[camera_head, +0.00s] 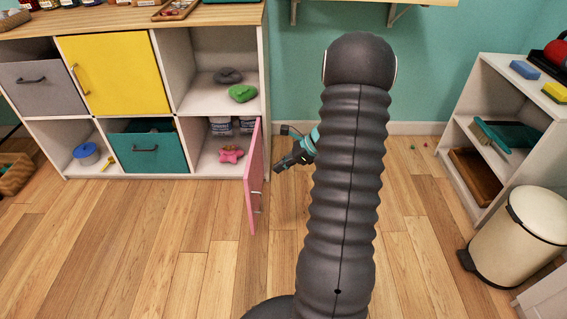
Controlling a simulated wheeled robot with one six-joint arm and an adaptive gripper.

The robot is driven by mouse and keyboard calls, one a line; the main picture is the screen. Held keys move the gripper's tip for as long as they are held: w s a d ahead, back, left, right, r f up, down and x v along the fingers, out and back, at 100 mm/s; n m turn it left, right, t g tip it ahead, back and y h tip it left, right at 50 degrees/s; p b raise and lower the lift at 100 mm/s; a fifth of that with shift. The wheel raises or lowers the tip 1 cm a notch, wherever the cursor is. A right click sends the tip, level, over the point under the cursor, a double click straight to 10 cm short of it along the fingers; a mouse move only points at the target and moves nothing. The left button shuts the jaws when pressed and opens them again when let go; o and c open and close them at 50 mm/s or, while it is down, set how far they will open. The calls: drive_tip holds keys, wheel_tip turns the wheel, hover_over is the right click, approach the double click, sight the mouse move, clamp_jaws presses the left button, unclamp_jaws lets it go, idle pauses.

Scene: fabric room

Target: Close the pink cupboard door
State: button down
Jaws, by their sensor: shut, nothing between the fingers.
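The pink cupboard door (252,180) stands open on the lower right compartment of the white cupboard (185,84). It is hinged at the right side and swung out toward me, seen nearly edge-on. A metal handle shows on its right-hand face. My gripper (279,167) is shut and empty, just right of the door and pointing left toward it. I cannot tell whether the fingertips touch the door. My dark arm covers the middle right of the view and hides part of the wall and floor.
The open compartment holds a pink object (231,154) and jars behind it. A yellow door (112,75) and a teal drawer (147,146) are to the left. A white shelf (470,120) and cream bin (522,235) stand right. The wooden floor before the door is clear.

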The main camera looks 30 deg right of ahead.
sight(249, 178)
drive_tip(key=w+a+f, duration=0.2)
drive_tip(key=a, duration=0.1)
drive_tip(key=w+a+f, duration=0.2)
drive_tip(key=shift+w+a, duration=0.1)
drive_tip(key=shift+a, duration=0.15)
drive_tip(key=shift+w+a, duration=0.3)
drive_tip(key=shift+a, duration=0.1)
drive_tip(key=shift+w+a, duration=0.1)
